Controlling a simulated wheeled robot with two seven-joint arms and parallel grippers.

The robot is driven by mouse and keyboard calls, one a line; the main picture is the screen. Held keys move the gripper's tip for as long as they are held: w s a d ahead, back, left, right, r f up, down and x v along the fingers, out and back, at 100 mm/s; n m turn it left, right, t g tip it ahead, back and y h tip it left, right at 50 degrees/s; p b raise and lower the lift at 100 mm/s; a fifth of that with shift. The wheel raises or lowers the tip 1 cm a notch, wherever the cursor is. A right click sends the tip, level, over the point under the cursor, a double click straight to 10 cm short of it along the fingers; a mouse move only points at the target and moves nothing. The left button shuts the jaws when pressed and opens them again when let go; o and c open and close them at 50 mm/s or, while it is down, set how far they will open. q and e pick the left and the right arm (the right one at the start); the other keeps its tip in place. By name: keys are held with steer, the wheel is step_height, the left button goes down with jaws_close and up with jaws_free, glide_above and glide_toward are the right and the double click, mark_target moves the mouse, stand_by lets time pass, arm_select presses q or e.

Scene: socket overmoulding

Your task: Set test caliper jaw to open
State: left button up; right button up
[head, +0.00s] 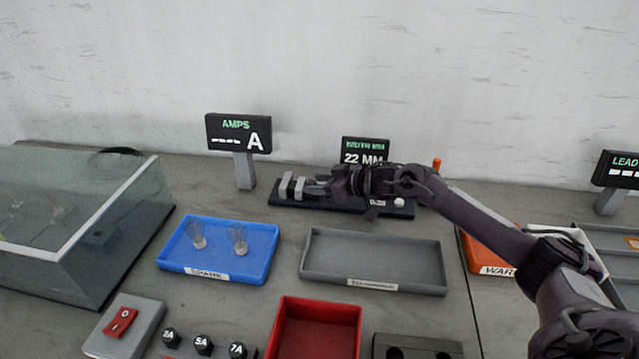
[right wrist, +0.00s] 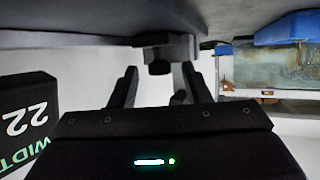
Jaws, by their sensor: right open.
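The test caliper has a dark flat base (head: 277,197) at the back of the table, with two upright light grey jaws (head: 298,187) at its left end, a small gap apart. My right gripper (head: 323,184) reaches in from the right, low over the base, just right of the jaws. In the right wrist view its two fingers stand apart on either side of a dark block (right wrist: 160,66); contact cannot be told. My wrist hides the middle of the caliper. My left gripper is not in view.
A width display (head: 364,151) reading 22 MM stands behind the caliper, and an amps display (head: 238,133) stands to its left. A blue tray (head: 220,275) with two parts, a grey tray (head: 375,262) and a red bin (head: 315,335) lie in front. A glass-walled box (head: 75,240) is at left.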

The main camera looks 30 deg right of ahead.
steer(key=shift+c, duration=0.4)
jaws_close()
steer(key=s+d+p, duration=0.2)
steer(key=d, duration=0.1)
steer(key=s+d+p, duration=0.1)
steer(key=d, duration=0.1)
steer(key=shift+s, duration=0.35)
steer(key=shift+c, duration=1.7)
jaws_free()
steer(key=o, duration=0.4)
steer(key=shift+s+d, duration=0.1)
